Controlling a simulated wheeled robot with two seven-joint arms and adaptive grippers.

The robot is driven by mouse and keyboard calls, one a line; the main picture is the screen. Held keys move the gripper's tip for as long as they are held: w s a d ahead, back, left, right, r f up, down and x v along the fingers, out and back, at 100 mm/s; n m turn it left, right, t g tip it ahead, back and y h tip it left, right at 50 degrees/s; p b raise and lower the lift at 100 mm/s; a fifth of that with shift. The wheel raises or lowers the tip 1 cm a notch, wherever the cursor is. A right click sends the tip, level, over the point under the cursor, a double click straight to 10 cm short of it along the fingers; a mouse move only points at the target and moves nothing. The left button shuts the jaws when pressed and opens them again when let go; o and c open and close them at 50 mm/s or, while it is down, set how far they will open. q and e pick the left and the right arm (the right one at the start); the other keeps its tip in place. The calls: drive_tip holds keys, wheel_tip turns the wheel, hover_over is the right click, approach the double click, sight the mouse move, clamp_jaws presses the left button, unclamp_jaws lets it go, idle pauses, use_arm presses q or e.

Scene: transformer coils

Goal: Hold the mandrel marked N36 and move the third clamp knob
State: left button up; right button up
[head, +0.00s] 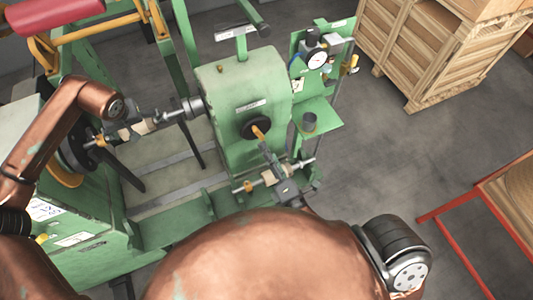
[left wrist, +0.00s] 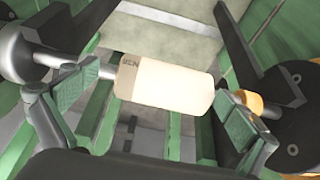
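A cream cylinder (left wrist: 165,85), the mandrel, lies across the left wrist view with upside-down dark lettering at its left end, too blurred to read surely. My left gripper (left wrist: 160,112) is open, its green-padded fingers spread towards either end of the cylinder. I see no clear contact. In the head view the left gripper (head: 140,130) is at the shaft between the left machine and the green housing. An orange knob (head: 259,132) sits on the housing's black disc. My right gripper (head: 268,157) points up at it; whether its fingers are shut on it is unclear.
The green housing (head: 230,90) stands in the middle, with a dial gauge (head: 316,60) on a panel beside it. A dark cup (head: 309,121) stands on a green shelf. A wooden crate (head: 430,50) is behind, and a red frame (head: 455,205) at right. Grey floor between is clear.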

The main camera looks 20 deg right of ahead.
use_arm(q)
drive_tip(key=shift+s+d+r, duration=0.2)
drive_tip(key=shift+d+r, duration=0.05)
drive_tip(key=shift+r, duration=0.45)
drive_tip(key=v, duration=1)
drive_tip(key=shift+s+a+r, duration=0.25)
drive_tip(key=shift+a, duration=0.05)
